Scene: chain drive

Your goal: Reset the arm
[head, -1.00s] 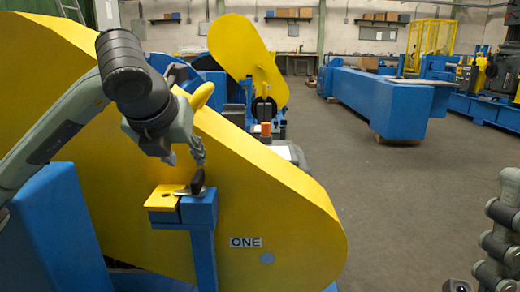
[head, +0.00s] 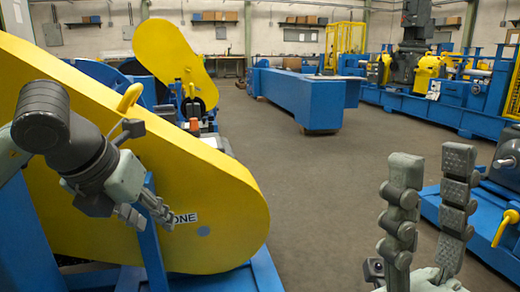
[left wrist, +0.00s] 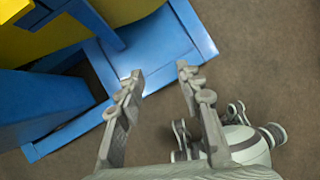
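My left gripper (head: 150,212) is in front of the large yellow chain guard (head: 215,225) marked ONE, pointing down and to the right. In the left wrist view my left gripper (left wrist: 158,75) is open, with nothing between its fingers, above a blue frame base and bare floor. My right gripper (head: 430,175) stands upright at the lower right of the head view, its two fingers apart and nothing between them.
A yellow loop handle (head: 130,97) is on the guard. A long blue machine (head: 300,98) stands further back. Open floor (head: 290,175) lies between.

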